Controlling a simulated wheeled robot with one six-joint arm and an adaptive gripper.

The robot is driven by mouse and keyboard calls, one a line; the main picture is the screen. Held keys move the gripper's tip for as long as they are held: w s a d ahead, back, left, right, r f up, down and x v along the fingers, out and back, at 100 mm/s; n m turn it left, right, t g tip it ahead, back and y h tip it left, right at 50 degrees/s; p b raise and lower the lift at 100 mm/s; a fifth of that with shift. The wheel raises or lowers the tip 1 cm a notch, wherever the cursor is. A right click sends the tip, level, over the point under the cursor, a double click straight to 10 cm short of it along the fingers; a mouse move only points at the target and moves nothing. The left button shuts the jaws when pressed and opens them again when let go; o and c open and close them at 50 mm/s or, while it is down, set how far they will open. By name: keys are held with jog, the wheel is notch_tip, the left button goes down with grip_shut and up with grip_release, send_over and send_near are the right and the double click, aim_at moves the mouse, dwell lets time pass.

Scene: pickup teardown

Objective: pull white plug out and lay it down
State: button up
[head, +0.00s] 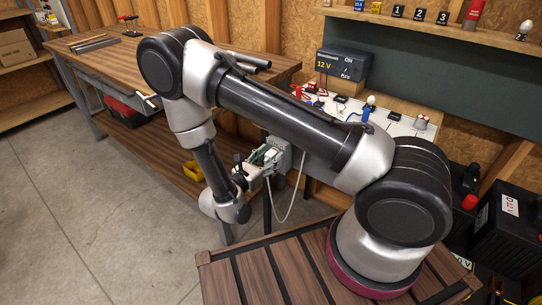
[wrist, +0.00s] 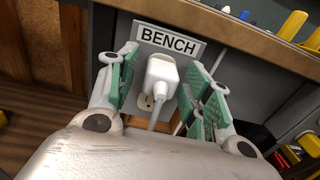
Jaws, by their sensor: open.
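The white plug (wrist: 161,76) sits in the outlet below a BENCH label (wrist: 169,40) in the wrist view. Its white cord (wrist: 154,118) runs down from it. A free socket (wrist: 145,102) shows at its lower left. My gripper (wrist: 160,68) is open, with one green-padded finger on each side of the plug and visible gaps between. In the head view my gripper (head: 262,161) is at the grey outlet box (head: 284,150) on the bench front. The plug is hard to make out there, but a white cord (head: 291,205) hangs below.
The bench edge (wrist: 230,28) runs just above the outlet. A wooden workbench (head: 105,50) stands at left. A yellow bin (head: 193,171) is below it.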

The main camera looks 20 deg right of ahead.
aim_at(268, 159)
jog(key=shift+c, duration=0.4)
dwell(0.6)
grip_shut()
jog(key=shift+v, duration=2.95)
